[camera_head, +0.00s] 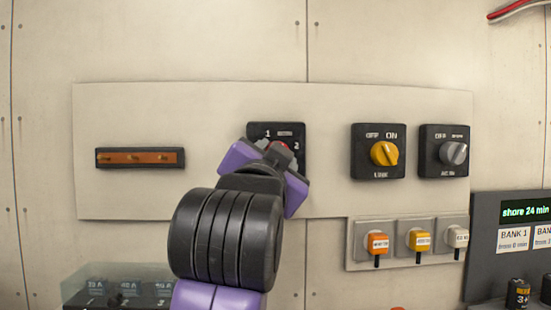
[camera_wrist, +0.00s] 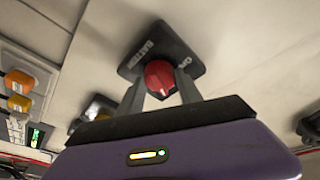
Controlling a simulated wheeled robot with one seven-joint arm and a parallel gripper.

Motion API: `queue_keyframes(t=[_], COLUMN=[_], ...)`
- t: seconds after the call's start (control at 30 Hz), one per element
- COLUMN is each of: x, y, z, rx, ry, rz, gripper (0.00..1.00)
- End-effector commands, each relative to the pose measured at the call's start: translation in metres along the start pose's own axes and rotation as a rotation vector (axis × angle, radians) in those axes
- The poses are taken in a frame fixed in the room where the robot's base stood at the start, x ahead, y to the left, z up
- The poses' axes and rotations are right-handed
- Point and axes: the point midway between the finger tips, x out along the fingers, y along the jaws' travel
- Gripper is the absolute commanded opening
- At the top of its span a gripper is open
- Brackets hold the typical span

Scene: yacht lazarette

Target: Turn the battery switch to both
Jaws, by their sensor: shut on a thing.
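The battery switch (camera_head: 296,132) is a black square plate on the wall panel, with "1" and "2" marked near its top corners in the head view. In the wrist view its plate (camera_wrist: 187,48) shows the word "BATTERY" and a red knob (camera_wrist: 160,78) at its middle. My gripper (camera_wrist: 160,88) is shut on the red knob, one finger on each side. In the head view my gripper (camera_head: 272,160) covers most of the switch, and only a speck of red shows. Which mark the knob points to is hidden.
To the right are a yellow-knobbed switch (camera_head: 384,153) and a grey-knobbed switch (camera_head: 454,154). Below them hang orange-tagged and white-tagged plugs (camera_head: 378,243). A brown bar in a black frame (camera_head: 140,158) is at left. A display panel (camera_head: 490,235) stands at lower right.

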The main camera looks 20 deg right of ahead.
Motion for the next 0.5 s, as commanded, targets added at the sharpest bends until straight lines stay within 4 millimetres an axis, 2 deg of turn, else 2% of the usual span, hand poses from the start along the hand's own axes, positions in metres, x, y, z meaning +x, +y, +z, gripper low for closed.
queue_keyframes(t=[0.07,0.1,0.17,0.5], x=[0.0004,0.0004,0.0003,-0.001], y=[0.0016,0.0015,0.0014,0.0004], z=[0.0016,0.0016,0.0014,0.0007], rx=[-0.002,-0.003,-0.003,-0.002], ry=[-0.004,-0.003,-0.003,-0.001], rz=[0.004,0.004,0.003,0.0], gripper=[0.01,0.5,0.61,0.63])
